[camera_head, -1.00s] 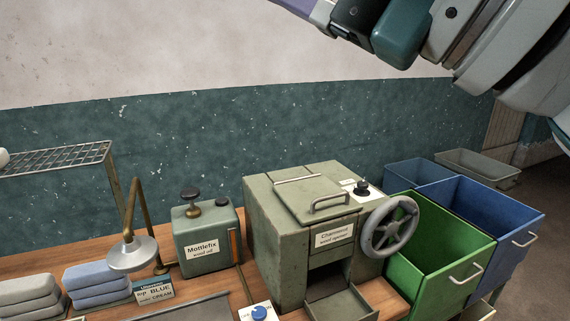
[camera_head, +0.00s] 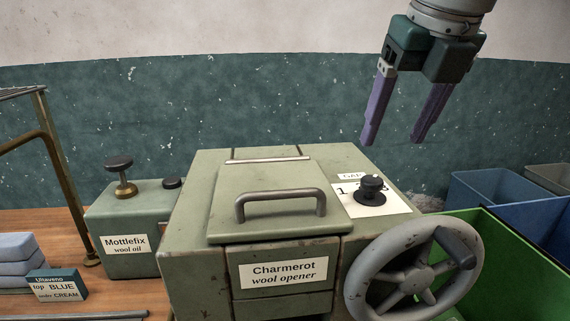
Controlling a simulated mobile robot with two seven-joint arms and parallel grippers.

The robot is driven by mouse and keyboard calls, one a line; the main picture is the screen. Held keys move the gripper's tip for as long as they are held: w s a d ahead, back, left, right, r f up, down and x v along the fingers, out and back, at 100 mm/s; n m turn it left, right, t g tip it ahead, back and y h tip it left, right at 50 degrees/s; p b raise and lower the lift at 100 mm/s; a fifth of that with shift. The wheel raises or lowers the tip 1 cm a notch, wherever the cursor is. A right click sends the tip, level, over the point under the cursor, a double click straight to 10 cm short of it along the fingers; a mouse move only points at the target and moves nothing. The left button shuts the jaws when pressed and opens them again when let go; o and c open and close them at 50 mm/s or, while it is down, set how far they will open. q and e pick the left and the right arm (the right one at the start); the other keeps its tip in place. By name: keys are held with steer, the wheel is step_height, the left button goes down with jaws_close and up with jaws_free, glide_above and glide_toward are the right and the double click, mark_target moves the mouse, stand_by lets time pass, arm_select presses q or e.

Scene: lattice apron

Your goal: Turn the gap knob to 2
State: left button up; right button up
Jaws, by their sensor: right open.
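The gap knob (camera_head: 370,189) is a small black knob on a white plate (camera_head: 394,205) on the top right of the green Charmerot wool opener (camera_head: 190,225). The plate shows a "1" left of the knob; other marks are partly hidden behind the knob, and a "GAP" label sits behind it. My right gripper (camera_head: 393,141) hangs above and behind the knob, pointing down, with its two purple fingers apart and nothing between them. It is clear of the knob. My left gripper is not in view.
A grey handwheel (camera_head: 358,285) stands at the opener's front right. A lid handle (camera_head: 280,196) rises left of the knob. The Mottlefix wool oil can (camera_head: 125,260) is at left. Green (camera_head: 497,262) and blue (camera_head: 485,187) bins stand at right. Space above the knob is clear.

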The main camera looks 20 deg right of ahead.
mark_target(373, 179)
steer(key=p+x, duration=0.1)
steer(key=x, duration=0.6)
steer(key=shift+a+f+p, duration=0.15)
steer(key=shift+a+p, duration=0.05)
steer(key=shift+p, duration=0.15)
steer(key=shift+w+d+f, duration=0.1)
steer(key=shift+w+f, duration=0.1)
steer(key=shift+f, duration=0.35)
steer(key=c, duration=0.5)
jaws_close()
